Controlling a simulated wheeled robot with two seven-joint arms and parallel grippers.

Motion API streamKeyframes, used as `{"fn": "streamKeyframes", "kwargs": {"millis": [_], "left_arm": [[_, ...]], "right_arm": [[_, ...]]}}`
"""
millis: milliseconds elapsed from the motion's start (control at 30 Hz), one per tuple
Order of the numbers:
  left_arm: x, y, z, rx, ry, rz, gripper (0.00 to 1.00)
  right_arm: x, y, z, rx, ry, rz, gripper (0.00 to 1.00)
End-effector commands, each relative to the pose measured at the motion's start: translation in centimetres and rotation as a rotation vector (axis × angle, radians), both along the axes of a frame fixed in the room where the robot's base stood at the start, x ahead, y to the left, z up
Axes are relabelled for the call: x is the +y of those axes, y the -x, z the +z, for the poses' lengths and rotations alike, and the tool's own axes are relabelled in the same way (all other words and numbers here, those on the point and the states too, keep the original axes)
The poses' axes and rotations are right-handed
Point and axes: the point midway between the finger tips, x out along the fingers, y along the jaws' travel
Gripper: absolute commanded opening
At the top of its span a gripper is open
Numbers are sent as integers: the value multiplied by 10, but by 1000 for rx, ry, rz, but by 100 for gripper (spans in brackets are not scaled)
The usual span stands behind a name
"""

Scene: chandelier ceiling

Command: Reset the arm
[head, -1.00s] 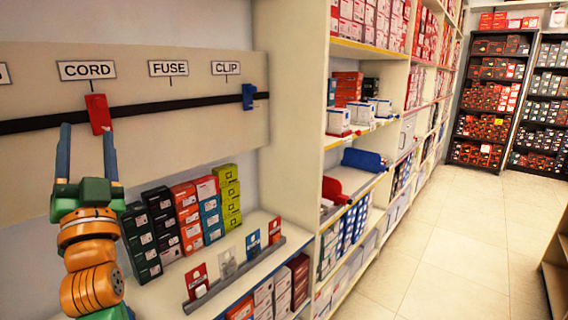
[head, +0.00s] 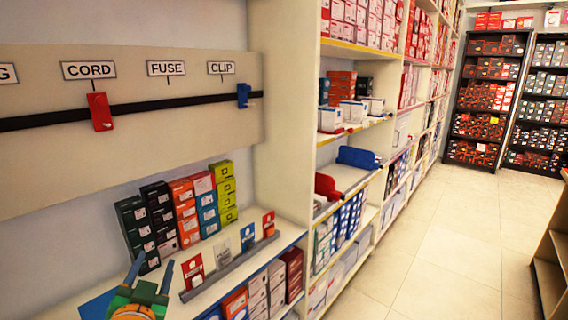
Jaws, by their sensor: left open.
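My left gripper (head: 150,275) is at the bottom left of the head view, low over the left end of the shelf. Its two blue fingers are apart with nothing between them, so it is open and empty. Its green and orange wrist is cut off by the bottom edge. It is in front of the stacked boxes and left of the card rack. My right gripper is not in view. A red clip (head: 99,111) hangs on the black rail below the CORD label, well above the gripper. A blue clip (head: 243,95) hangs below the CLIP label.
Stacked dark, red and green boxes (head: 187,210) stand at the back of the shelf. A grey rack (head: 229,267) with several small cards lies along its front. A tall shelf upright (head: 285,140) stands to the right. The tiled floor (head: 450,240) is clear.

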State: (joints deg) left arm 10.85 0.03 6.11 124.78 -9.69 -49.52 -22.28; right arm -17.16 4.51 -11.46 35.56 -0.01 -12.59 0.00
Motion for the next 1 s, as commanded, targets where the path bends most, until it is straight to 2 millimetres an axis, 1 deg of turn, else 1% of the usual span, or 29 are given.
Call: {"fn": "streamKeyframes", "kwargs": {"millis": [33,67,100,167,200,267,300,367,400,467,500,567,600,633,700,767,800,867,900,967,1000], "left_arm": [[-8,12,-34,102,37,-18,58],[-13,21,-56,170,66,-29,58],[-21,36,-85,264,106,-41,58],[-32,62,-124,403,163,-53,58],[-39,81,-147,490,197,-57,58],[-48,108,-174,606,242,-58,58],[-53,127,-190,677,268,-57,58],[-61,154,-209,778,304,-52,58],[-65,172,-220,842,325,-47,58],[-71,198,-234,932,353,-39,58],[-75,216,-241,992,370,-32,58],[-80,242,-251,1077,395,-22,58],[-84,260,-256,1133,410,-13,58],[-85,270,-260,1169,418,-6,58],[-85,262,-287,1177,416,-3,58],[-86,260,-308,1189,414,-2,58],[-86,260,-322,1197,413,-1,58],[-86,262,-345,1210,412,0,58],[-86,264,-361,1221,410,0,58],[-86,270,-385,1235,407,1,58],[-85,276,-402,1246,406,3,58]], "right_arm": [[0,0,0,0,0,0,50],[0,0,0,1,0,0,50],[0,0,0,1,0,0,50],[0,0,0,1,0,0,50],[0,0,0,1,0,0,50],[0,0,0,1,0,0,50],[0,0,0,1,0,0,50],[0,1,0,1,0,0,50],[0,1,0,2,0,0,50],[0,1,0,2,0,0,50],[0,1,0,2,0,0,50],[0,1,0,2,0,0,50],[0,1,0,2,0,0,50],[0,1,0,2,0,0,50],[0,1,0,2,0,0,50],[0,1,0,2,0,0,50],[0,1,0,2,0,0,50],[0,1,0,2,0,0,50],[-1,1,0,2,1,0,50],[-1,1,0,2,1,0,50],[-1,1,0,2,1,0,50]]}}
